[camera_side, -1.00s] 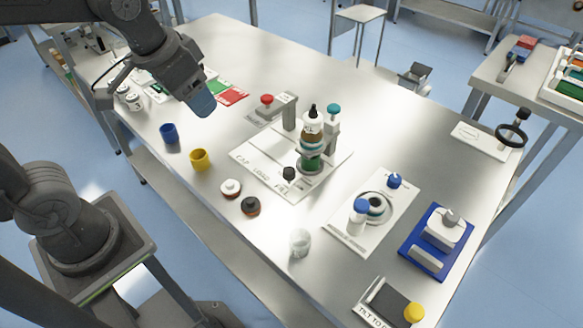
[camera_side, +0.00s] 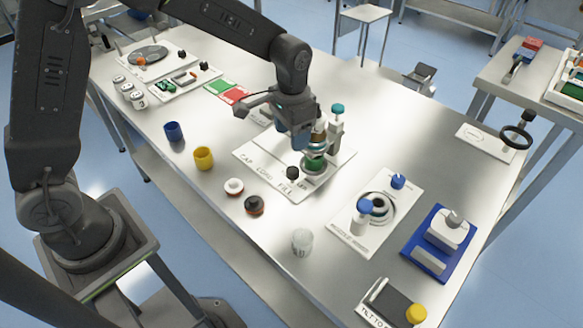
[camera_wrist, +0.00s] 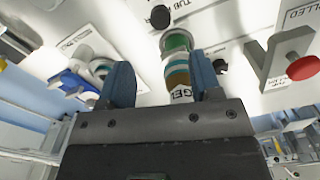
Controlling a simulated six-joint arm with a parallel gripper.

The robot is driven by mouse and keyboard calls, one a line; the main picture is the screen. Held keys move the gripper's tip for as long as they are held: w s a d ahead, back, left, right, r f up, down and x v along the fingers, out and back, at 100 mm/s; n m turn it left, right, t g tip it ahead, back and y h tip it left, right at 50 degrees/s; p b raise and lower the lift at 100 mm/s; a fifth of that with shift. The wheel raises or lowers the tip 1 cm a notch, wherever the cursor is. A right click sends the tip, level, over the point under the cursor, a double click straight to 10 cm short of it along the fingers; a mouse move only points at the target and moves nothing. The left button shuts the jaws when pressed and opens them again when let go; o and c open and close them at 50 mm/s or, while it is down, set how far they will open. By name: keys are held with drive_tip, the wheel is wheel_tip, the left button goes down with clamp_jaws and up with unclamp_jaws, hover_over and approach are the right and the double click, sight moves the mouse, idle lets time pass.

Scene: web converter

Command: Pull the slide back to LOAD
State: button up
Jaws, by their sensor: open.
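The white station board (camera_side: 250,155) carries the words CAP, LOAD and FILL along its front edge. A black knob (camera_side: 292,172), apparently the slide's handle, stands near the FILL end. It shows at the top of the wrist view (camera_wrist: 160,17). Behind it is a green round piece (camera_side: 315,164), under a bottle with a brown and white label (camera_wrist: 178,75). My gripper (camera_side: 303,148) is open over the board beside the bottle. In the wrist view its blue fingers (camera_wrist: 162,80) appear on either side of the bottle; contact cannot be told. My gripper partly hides the bottle in the side view.
A teal-knobbed post (camera_side: 338,112) stands close behind my gripper. A red-knobbed post (camera_wrist: 300,68) shows at right in the wrist view. Blue (camera_side: 174,131) and yellow (camera_side: 203,157) cups and two round caps (camera_side: 234,187) (camera_side: 254,205) lie left and in front.

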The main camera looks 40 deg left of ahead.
sight(291, 170)
wheel_tip(291, 170, down, 11)
drive_tip(key=shift+f, duration=0.2)
idle(0.3)
clamp_jaws()
idle(0.4)
